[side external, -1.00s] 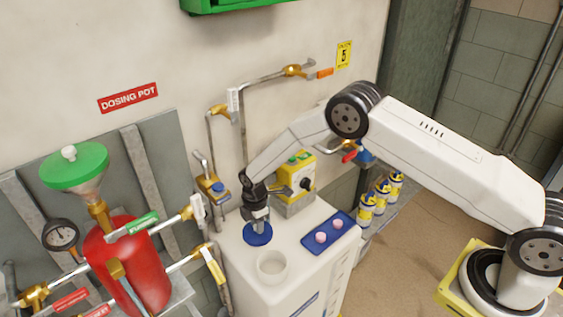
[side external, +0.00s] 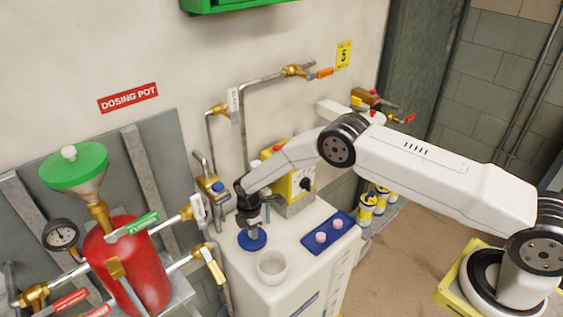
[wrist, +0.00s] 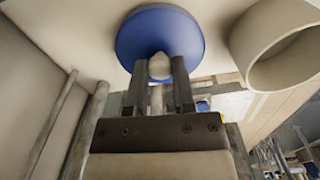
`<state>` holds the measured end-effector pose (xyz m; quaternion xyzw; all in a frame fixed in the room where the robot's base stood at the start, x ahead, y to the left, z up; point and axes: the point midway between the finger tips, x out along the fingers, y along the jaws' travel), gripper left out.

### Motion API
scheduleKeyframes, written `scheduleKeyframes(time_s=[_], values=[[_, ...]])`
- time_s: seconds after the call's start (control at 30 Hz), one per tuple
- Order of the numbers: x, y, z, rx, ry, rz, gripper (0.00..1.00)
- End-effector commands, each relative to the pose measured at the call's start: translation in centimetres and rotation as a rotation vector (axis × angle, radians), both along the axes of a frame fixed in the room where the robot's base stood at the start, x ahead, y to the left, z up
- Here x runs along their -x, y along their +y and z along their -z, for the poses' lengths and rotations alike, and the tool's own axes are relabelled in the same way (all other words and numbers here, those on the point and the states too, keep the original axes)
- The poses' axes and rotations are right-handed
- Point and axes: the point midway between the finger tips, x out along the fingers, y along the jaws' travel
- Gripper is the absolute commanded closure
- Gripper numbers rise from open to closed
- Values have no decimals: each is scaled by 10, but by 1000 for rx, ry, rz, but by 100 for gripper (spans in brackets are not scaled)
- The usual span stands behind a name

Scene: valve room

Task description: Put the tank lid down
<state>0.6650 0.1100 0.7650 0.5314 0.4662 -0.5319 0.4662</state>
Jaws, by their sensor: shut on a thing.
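The tank lid (side external: 252,240) is a blue disc with a pale knob, over the white tank top (side external: 230,245). In the wrist view the lid (wrist: 160,32) shows at the top. My gripper (side external: 252,226) is shut on the lid's knob; the wrist view shows the knob between the two fingertips (wrist: 159,70). The tank's round white neck (side external: 272,266) is open, to the right and nearer the camera than the lid. It also shows at the right of the wrist view (wrist: 250,60). I cannot tell whether the lid touches the tank top.
A blue tray (side external: 340,228) with two pink pieces lies to the right on the tank top. A yellow and grey pump unit (side external: 292,185) stands behind the gripper. Pipes and a valve with a blue part (side external: 216,187) are close at the left. A red dosing pot (side external: 135,265) stands farther left.

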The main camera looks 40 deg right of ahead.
Motion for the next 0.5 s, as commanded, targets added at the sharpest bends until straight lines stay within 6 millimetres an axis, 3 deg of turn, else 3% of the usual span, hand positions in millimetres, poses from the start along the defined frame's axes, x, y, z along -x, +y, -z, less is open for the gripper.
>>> scheduleKeyframes(time_s=[0.17, 0.5], values=[[0, 0, 13, -1, -1, 0, 100], [0, 0, 14, -1, -1, 0, 100]])
